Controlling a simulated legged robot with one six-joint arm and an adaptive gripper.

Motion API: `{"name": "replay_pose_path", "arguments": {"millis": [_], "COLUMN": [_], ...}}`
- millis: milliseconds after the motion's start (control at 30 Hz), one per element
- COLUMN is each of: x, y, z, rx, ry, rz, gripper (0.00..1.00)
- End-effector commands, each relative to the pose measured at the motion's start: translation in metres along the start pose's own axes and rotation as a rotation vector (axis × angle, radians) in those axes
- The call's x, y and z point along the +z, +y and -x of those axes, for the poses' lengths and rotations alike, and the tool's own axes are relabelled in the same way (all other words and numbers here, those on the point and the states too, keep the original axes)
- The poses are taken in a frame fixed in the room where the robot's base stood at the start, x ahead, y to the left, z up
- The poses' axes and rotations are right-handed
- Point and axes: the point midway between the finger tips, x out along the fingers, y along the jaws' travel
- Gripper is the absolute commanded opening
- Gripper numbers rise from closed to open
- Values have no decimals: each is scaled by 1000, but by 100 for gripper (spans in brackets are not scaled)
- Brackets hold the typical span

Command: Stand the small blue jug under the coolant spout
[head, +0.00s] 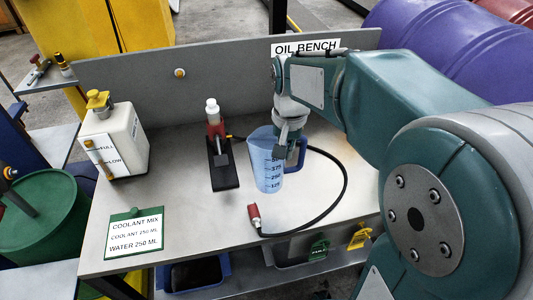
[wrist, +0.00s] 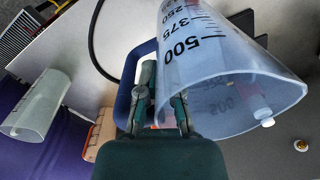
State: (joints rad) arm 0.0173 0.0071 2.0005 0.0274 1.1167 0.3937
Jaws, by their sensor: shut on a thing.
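The small blue jug (head: 267,165) is translucent, with black volume marks, and is upright over the middle of the grey bench; whether its base touches the bench I cannot tell. In the wrist view the jug (wrist: 215,75) fills the upper right and looks empty. My gripper (head: 291,138) is shut on its blue handle (wrist: 125,85), at the jug's right side in the head view. No spout is clearly labelled as coolant. A red, white-capped device (head: 216,130) on a black base stands left of the jug. A white tank (head: 116,142) marked FULL and LOW stands farther left.
A black hose (head: 345,185) with a red end (head: 254,214) curves around the jug on the bench. A COOLANT MIX card (head: 135,233) lies front left. The back panel (head: 130,75) closes off the rear. Another clear jug (wrist: 38,105) shows in the wrist view.

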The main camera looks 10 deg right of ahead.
Motion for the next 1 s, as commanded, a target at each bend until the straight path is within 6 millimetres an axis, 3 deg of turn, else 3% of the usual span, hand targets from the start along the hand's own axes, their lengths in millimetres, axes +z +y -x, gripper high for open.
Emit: {"name": "replay_pose_path", "arguments": {"millis": [333,500,833,1000], "x": [-64,-86,-107,-106], "y": [-22,-30,-37,-36], "z": [-32,-64,-91,-116], "rx": [1,1,0,1], "ry": [-3,-4,-1,-3], "rz": [-1,-1,0,0], "gripper": [0,0,0,0]}}
